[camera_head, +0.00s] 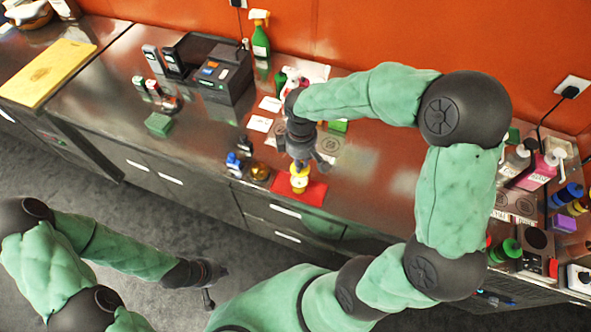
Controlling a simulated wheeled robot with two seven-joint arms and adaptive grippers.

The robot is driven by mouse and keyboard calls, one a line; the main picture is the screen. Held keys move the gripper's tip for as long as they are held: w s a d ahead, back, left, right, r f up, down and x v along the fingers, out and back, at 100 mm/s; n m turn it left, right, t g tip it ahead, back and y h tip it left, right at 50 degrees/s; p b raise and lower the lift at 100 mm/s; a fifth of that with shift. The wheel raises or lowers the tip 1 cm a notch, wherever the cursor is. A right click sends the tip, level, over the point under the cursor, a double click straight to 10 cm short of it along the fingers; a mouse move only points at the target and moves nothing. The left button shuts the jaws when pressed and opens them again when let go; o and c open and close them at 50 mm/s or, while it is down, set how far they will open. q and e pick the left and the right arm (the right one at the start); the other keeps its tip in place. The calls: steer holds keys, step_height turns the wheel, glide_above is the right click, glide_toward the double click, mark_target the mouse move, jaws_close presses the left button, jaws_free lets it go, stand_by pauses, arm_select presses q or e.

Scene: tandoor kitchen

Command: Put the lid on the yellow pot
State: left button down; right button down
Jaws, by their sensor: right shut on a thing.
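The yellow pot (299,183) stands on a red mat (313,194) near the counter's front edge. My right gripper (300,163) points down directly above the pot. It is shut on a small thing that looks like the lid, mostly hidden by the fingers. I cannot tell whether this lid touches the pot's rim. My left gripper (208,288) hangs low over the dark floor, in front of the counter and away from the pot. Its fingers are too small to tell open from shut.
Small blue-topped bottles (234,160) and an amber jar (258,171) stand just left of the mat. A black card-printer-like machine (222,75) and a green spray bottle (260,40) stand behind. Bottles crowd the right end. The counter right of the mat is clear.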

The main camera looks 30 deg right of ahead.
steer(key=shift+w+f+b, duration=0.2)
steer(key=shift+f+b, duration=0.15)
steer(key=shift+f, duration=0.15)
steer(key=shift+f+b, duration=2.15)
steer(key=shift+f, duration=0.65)
steer(key=shift+f, duration=0.15)
stand_by(0.3)
steer(key=c, duration=1.1)
jaws_free()
steer(key=o, duration=0.5)
